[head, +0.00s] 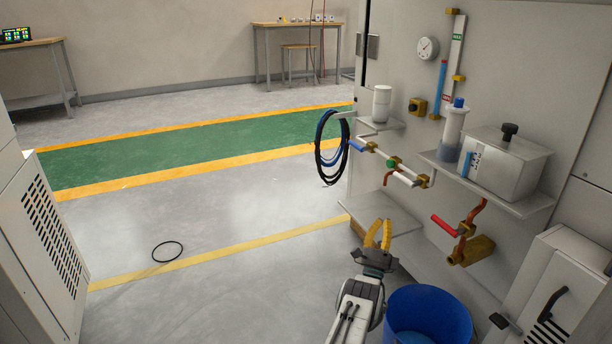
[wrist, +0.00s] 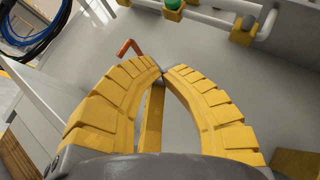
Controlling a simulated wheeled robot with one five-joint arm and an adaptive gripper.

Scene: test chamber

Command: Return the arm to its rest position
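My gripper (head: 380,224) has two yellow ribbed fingers on a dark grey palm. In the head view my arm reaches up from the bottom edge, and the gripper is in front of the lower shelf of the wall panel. In the wrist view the gripper's fingers (wrist: 163,73) bow outward and their tips come together. Nothing is held between them; a yellow strip shows through the gap behind.
A blue bin (head: 428,318) stands right beside my arm. The panel carries a red-handled valve (head: 445,226), pipes, a metal box (head: 503,163) and a hose coil (head: 331,148). A vented cabinet (head: 45,235) is at left. Open floor with a black ring (head: 167,252) lies between.

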